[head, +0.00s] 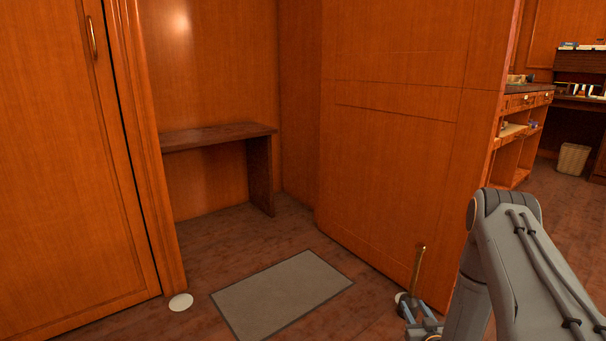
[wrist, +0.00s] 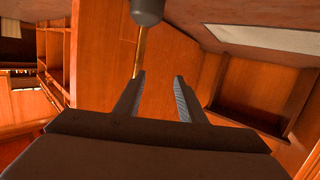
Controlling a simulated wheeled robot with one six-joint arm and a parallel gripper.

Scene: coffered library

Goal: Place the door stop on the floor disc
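The door stop (head: 418,268) is a thin brass rod standing upright by the wood panel at lower right in the head view. My gripper hides its foot there. The wrist view, which is turned over, shows its dark rounded foot (wrist: 147,10) at the top and the rod running to my left fingertip. My gripper (wrist: 160,76) is open, with nothing between its fingers. It also shows in the head view (head: 408,306), low beside the rod. A white floor disc (head: 180,302) lies bare by the left door. Another pale round edge (head: 399,296) shows beside my gripper, mostly hidden.
A grey mat (head: 282,296) lies flat on the floor between the white disc and the door stop. A dark wooden bench (head: 218,136) stands in the alcove behind. A shelf unit (head: 518,130) and a waste basket (head: 573,158) are at the right.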

